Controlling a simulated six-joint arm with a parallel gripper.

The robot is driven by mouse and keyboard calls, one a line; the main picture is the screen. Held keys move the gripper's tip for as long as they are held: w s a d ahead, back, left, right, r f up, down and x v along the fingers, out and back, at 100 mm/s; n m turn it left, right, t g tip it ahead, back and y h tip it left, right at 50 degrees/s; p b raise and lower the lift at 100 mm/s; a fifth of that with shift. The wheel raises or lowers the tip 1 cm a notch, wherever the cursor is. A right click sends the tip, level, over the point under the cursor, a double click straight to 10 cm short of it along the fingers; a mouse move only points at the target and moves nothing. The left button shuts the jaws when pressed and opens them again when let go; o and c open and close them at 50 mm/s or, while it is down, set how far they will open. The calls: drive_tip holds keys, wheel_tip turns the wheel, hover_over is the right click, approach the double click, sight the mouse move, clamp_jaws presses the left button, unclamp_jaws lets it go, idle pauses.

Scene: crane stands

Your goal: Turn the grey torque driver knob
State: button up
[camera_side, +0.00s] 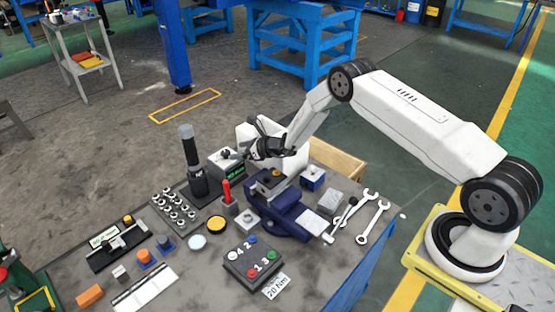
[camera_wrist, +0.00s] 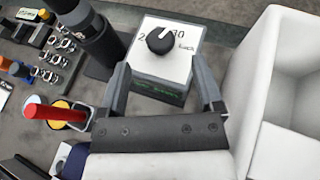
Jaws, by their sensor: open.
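The torque driver knob (camera_wrist: 160,40) is dark grey to black with a white pointer line. It sits on the white numbered face of a grey box (camera_wrist: 158,88) with green lettering on its front. In the side view the box (camera_side: 228,170) stands on the bench right of a tall black cylinder, with the small dark knob (camera_side: 225,154) on top. My gripper (camera_wrist: 160,62) is open and empty, its two fingers spread left and right of the box in the wrist view, the knob ahead between them. In the side view my gripper (camera_side: 262,149) is just right of the knob, apart from it.
A tall black cylinder (camera_side: 192,160) stands close to the left of the box. A white open bin (camera_wrist: 275,100) is close on the right. A red handle (camera_side: 226,191) stands upright in front. A blue vise (camera_side: 285,213), wrenches (camera_side: 373,222) and a button box (camera_side: 252,263) fill the nearer bench.

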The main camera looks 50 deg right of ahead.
sight(226, 152)
drive_tip(key=shift+x, duration=2.45)
clamp_jaws()
